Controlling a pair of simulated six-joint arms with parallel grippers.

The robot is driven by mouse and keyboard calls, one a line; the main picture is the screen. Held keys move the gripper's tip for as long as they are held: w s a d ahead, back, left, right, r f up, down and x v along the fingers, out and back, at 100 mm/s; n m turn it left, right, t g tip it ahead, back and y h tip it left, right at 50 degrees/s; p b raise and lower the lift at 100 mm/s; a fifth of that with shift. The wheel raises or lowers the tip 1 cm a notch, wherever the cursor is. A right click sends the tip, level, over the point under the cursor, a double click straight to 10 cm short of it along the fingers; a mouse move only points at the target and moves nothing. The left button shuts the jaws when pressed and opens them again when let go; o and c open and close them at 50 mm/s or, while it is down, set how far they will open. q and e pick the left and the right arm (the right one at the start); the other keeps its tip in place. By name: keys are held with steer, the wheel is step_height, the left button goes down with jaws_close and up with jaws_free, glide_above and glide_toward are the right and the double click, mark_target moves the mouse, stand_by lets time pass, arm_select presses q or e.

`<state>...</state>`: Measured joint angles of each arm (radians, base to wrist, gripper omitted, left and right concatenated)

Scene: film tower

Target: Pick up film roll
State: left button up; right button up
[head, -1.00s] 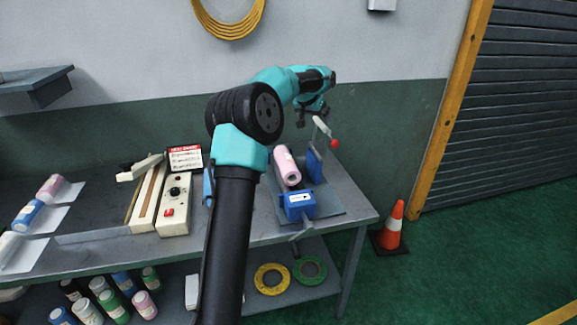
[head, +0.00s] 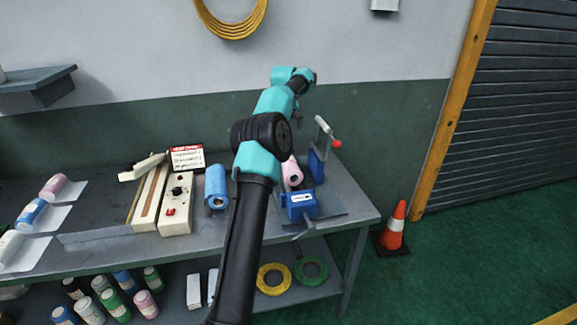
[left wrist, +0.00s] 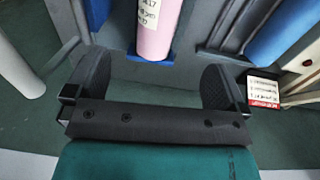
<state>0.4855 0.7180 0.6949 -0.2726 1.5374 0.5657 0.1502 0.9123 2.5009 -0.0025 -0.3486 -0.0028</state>
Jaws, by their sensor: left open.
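A pink film roll (head: 292,174) lies in the blue clamp fixture (head: 300,200) on the bench, partly hidden by my arm. In the left wrist view the pink roll (left wrist: 159,25) points down between my fingers' directions, beyond the tips, apart from them. My left gripper (left wrist: 153,65) is open and empty. In the head view it is mostly hidden behind its own arm, above and behind the bench. A blue roll (head: 216,187) lies left of the fixture; it also shows in the left wrist view (left wrist: 282,32). My right gripper is not in view.
A white control box (head: 176,205) and a red-headed sign (head: 187,158) stand left of the blue roll. A clamp lever with a red knob (head: 337,143) rises behind the fixture. Several rolls lie at the bench's left. A traffic cone (head: 395,228) stands on the floor at right.

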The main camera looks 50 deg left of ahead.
mark_target(288, 163)
arm_select(q)
steer(key=f, duration=1.2)
steer(key=shift+w+d, duration=0.15)
steer(key=shift+w, duration=0.1)
steer(key=shift+d+f, duration=0.15)
steer(key=shift+f, duration=2.4)
steer(key=shift+r, duration=0.1)
steer(key=c, duration=1.4)
steer(key=shift+w, duration=0.1)
